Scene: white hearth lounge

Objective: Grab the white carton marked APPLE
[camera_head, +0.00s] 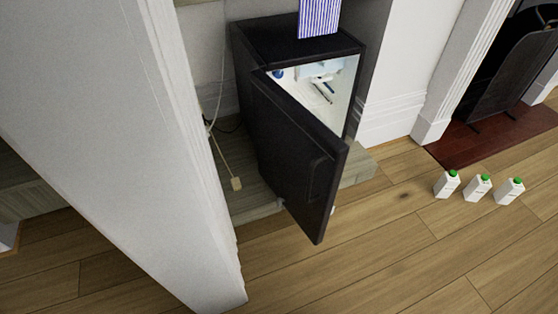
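Three white cartons with green caps stand upright in a row on the wooden floor at the right: a left one (446,185), a middle one (477,188) and a right one (509,191). They stand apart from each other. Their markings are too small to read, so I cannot tell which one says APPLE. Neither of my grippers is in view.
A black mini fridge (290,45) stands in an alcove with its door (290,150) ajar, jutting out over the floor. A white wall edge (130,120) fills the left. A dark fireplace (500,75) with a reddish hearth (480,140) lies behind the cartons. The floor before the cartons is clear.

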